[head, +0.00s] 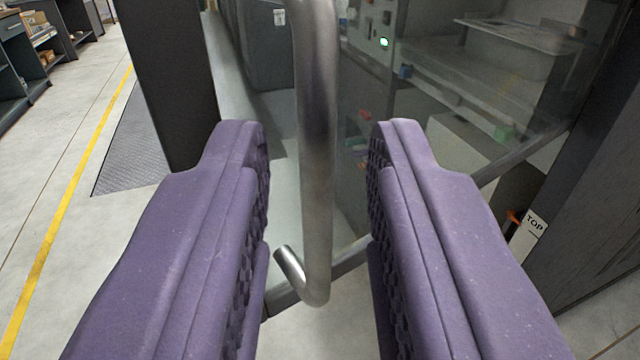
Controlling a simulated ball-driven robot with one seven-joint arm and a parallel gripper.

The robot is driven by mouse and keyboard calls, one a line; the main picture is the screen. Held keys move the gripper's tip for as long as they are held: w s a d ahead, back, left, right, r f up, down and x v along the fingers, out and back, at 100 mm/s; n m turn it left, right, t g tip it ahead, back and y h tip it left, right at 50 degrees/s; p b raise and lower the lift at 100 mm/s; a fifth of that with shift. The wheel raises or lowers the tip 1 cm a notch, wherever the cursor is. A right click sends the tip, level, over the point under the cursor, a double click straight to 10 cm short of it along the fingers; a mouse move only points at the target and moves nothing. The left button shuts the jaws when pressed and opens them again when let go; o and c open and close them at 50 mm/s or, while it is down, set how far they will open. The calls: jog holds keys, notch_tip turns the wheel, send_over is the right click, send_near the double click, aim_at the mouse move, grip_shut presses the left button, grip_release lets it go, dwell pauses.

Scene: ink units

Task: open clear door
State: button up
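The clear door (440,120) is a see-through pane, with machinery visible behind it and a dark frame along its lower edge. A vertical metal bar handle (316,150) stands in front of it, and its lower end bends back toward the door. My gripper (318,135) has two purple padded fingers, spread wide open. The handle runs between the two fingers, with a visible gap on each side. The top of the handle leaves the picture.
A dark post (170,80) stands left of the handle. A dark panel (590,190) is at the right, beside a box marked TOP (532,225). Open floor with a yellow line (62,205) lies at the left, with shelves (30,60) beyond.

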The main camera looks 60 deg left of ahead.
jog(key=v, duration=0.4)
